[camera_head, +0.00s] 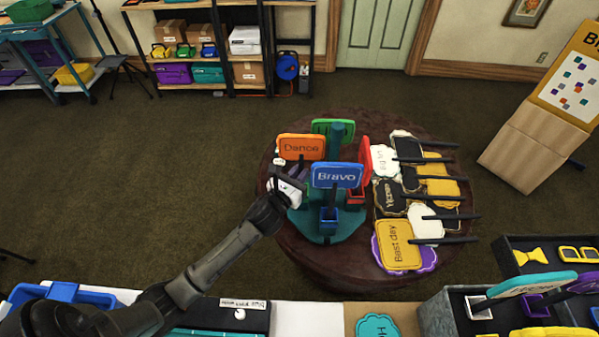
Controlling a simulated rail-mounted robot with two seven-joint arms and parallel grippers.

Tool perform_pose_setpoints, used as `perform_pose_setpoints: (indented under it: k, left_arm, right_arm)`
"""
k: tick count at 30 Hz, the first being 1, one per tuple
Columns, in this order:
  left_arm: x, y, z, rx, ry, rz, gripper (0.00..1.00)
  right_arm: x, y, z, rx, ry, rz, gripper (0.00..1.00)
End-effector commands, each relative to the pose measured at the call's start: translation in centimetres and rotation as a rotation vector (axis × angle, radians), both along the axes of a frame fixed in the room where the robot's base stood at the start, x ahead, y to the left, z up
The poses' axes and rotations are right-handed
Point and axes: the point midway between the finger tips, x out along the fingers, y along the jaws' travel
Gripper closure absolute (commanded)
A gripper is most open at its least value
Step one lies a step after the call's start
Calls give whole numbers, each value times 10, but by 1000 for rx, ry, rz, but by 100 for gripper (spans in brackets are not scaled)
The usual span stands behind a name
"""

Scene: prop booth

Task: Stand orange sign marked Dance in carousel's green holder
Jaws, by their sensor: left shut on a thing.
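The orange sign marked Dance (301,147) is upright at the back left of the carousel, its face towards me. My left gripper (291,187) is just below it and shut, apparently on the sign's lower part; the grip itself is hidden. The carousel has a teal round base (343,227) and a teal centre post (337,135). A blue sign marked Bravo (337,175) stands over a blue holder (328,219) at the front. A red sign (365,158) stands at the right. A green piece (323,127) shows behind the post; I cannot tell whether it is the green holder.
The round brown table (330,275) bears the carousel and, at its right, several signs with black handles, among them a yellow one marked Best day (398,245). Nearer me are a grey case (437,312) and a blue tray (62,292). The floor behind is clear.

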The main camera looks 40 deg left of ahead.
Motion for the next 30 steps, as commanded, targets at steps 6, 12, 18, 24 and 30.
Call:
perform_pose_setpoints:
  k: [6,12,18,24,30]
  left_arm:
    - [0,0,-2,-1,0,0,100]
    - [0,0,-1,-1,0,0,76]
    - [0,0,-1,0,0,0,57]
    - [0,0,-2,0,1,0,54]
    - [-9,-1,-2,0,3,0,54]
  right_arm:
    - [0,1,-1,2,0,-2,100]
    - [0,0,-1,1,0,-1,100]
    - [0,-1,-1,-3,0,2,100]
    - [0,-3,-1,-9,0,5,100]
    - [0,-3,1,-9,0,5,100]
